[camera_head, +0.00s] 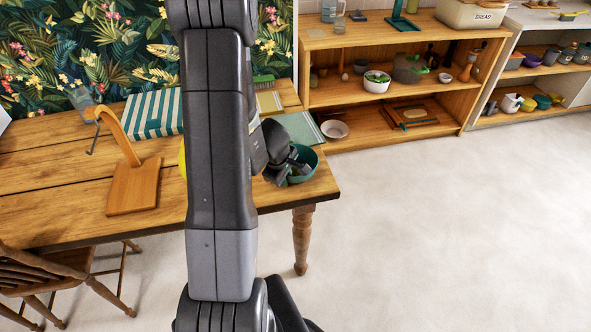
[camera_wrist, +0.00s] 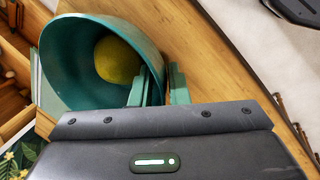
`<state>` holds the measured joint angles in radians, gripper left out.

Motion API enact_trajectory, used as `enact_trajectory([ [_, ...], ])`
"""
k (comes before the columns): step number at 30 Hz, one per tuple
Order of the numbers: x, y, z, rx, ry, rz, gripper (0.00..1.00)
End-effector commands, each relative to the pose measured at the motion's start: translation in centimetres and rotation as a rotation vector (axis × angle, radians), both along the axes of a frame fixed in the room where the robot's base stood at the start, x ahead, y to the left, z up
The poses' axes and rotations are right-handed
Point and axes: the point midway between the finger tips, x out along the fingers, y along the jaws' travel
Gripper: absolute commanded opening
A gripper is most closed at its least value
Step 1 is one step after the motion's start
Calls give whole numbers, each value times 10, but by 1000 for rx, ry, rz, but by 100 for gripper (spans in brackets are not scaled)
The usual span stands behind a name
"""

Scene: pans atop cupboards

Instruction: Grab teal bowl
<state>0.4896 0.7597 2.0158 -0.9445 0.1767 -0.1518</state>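The teal bowl (camera_head: 314,164) is at the right end of the wooden table, partly hidden by my gripper (camera_head: 296,172) in the head view. In the wrist view the bowl (camera_wrist: 62,65) opens toward the camera, with a yellow lemon-like fruit (camera_wrist: 118,60) inside. My gripper (camera_wrist: 159,86) is at the bowl's rim. One finger is inside the bowl and the other outside, with the wall in the narrow gap between them. I cannot tell whether the fingers press on the wall.
The wooden table (camera_head: 60,205) holds a wooden board with a stand (camera_head: 134,185), a striped cloth (camera_head: 150,112) and a green board (camera_head: 297,128). A shelf (camera_head: 440,120) with a white bowl (camera_head: 334,129) stands behind. The floor at right is clear.

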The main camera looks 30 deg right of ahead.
Motion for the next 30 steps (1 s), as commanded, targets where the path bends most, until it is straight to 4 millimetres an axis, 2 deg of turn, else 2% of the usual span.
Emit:
enact_trajectory([
  [2,0,0,1,0,0,0,15],
  [5,0,0,1,0,0,0,0],
  [17,-1,0,4,0,1,-1,0],
  [23,0,0,28,0,0,-1,0],
  [30,0,0,68,-1,-2,0,0],
])
